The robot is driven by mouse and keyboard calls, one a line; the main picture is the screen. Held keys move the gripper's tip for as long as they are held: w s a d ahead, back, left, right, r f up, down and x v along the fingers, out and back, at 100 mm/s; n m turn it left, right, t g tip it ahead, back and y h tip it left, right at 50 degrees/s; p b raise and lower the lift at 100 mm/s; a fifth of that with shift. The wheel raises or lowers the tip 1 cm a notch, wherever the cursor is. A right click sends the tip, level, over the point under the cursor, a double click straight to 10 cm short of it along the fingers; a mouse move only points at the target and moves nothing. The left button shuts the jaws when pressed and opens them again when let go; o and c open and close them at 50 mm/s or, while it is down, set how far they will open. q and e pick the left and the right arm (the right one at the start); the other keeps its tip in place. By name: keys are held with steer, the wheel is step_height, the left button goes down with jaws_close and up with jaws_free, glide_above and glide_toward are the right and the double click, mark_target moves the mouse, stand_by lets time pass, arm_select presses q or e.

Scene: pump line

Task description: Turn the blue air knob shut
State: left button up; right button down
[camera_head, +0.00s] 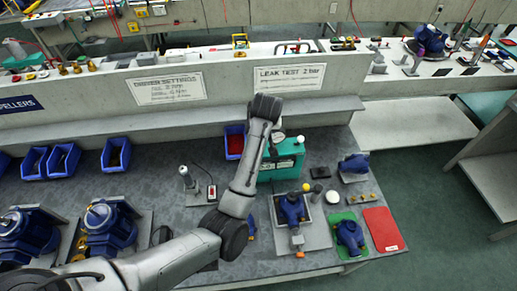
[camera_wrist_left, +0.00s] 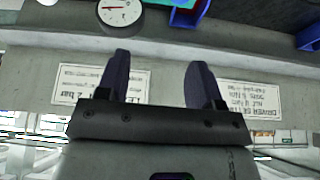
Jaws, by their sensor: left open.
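I cannot pick out the blue air knob for certain in either view. The green test box (camera_head: 283,165) stands at the back of the bench, with a white gauge (camera_head: 300,139) at its upper right. My left arm crosses in front of the box's left side and hides part of it. A round gauge also shows at the top of the left wrist view (camera_wrist_left: 120,12). My left gripper (camera_wrist_left: 157,64) is open and empty, its two dark fingers pointing toward the wall with the signs. Its fingers are not clear in the head view. My right gripper is not in view.
A blue bin with red contents (camera_head: 234,141) stands left of the box. A blue pump in a grey tray (camera_head: 305,238), a blue part on a green mat (camera_head: 350,235) and a red mat (camera_head: 383,229) lie to the front right. Blue pumps (camera_head: 108,228) stand at left.

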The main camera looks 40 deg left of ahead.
arm_select(q)
steer(key=a+f+n, duration=0.1)
steer(key=f, duration=0.3)
steer(key=w+a+f+n+g+b, duration=0.1)
steer(key=a+f, duration=0.1)
steer(key=f, duration=0.3)
steer(key=a+f+n, duration=0.1)
steer(key=f, duration=0.4)
steer(key=shift+w+a+f+n+g+b, duration=0.2)
steer(key=shift+a+n+g+b, duration=0.1)
steer(key=shift+a+n+b, duration=0.1)
steer(key=c, duration=0.9)
steer(key=shift+y, duration=0.3)
